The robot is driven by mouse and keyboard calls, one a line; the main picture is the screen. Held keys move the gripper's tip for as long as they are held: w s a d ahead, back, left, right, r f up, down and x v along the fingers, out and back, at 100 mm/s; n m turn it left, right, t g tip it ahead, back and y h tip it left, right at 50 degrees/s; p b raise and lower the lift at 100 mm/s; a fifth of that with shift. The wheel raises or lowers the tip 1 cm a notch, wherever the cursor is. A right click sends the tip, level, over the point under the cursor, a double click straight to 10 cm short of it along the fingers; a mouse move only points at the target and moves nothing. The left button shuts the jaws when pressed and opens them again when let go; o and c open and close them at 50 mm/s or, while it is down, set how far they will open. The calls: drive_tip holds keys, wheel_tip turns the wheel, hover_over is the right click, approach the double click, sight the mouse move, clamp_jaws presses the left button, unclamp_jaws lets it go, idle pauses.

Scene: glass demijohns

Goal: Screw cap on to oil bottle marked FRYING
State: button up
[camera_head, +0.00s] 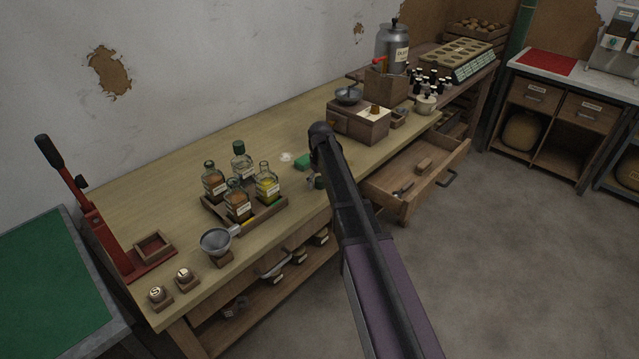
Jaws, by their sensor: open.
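Several small glass bottles stand upright in a wooden tray (271,212) on the workbench. One holds yellow oil (267,186); two hold brown liquid, at the left (214,186) and front (237,205). The rear, pale bottle (242,168) has a dark green top. The labels are too small to read, so I cannot tell which says FRYING. My gripper (312,181) is open, low over the bench to the right of the tray, partly hidden by my arm. A small dark green thing (320,183), perhaps a cap, is beside it; I cannot tell whether they touch.
A metal strainer (216,240) stands in front of the tray. A wooden box (358,122) stands farther right, and an open drawer (415,180) juts out below. The red lever press (95,215) is at left.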

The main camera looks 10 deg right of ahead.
sight(320, 179)
drive_tip(key=c, duration=0.8)
drive_tip(key=shift+c, duration=0.2)
drive_tip(key=shift+r, duration=0.1)
wheel_tip(320, 179, up, 3)
drive_tip(key=p, duration=0.3)
drive_tip(key=s+d+r+p, duration=0.1)
drive_tip(key=s+p, duration=0.1)
drive_tip(key=s, duration=1.4)
drive_tip(key=shift+d+r, duration=0.25)
drive_tip(key=shift+r, duration=0.15)
